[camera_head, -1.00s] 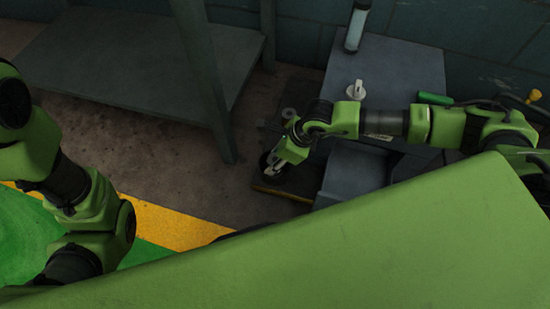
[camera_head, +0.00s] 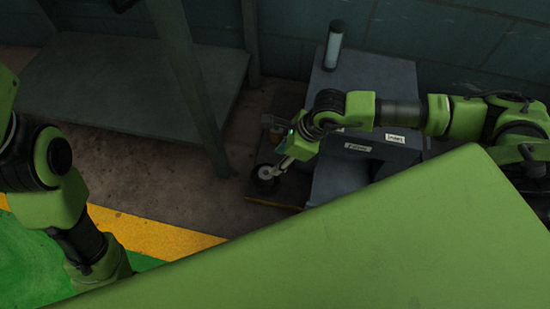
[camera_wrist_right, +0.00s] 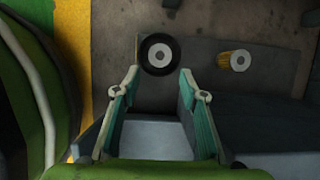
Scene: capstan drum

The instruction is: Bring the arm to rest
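My right arm (camera_head: 400,113) reaches in from the right over a grey cabinet. Its gripper (camera_wrist_right: 159,85) is open and empty in the wrist view, with its two teal-padded fingers apart. In the head view the gripper (camera_head: 279,168) is small and points down to the left. A black round drum with a pale hub (camera_wrist_right: 159,54) lies just beyond the fingertips in the wrist view; it also shows in the head view (camera_head: 265,173). I cannot tell any contact. My left arm (camera_head: 52,190) is at the left edge; its gripper is out of view.
The grey cabinet (camera_head: 390,75) carries a light upright cylinder (camera_head: 333,45) and white labels. A yellow ribbed part with a pale end (camera_wrist_right: 235,60) lies right of the drum. A dark metal table (camera_head: 120,80) stands at left. Bare floor (camera_head: 130,160) lies before it.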

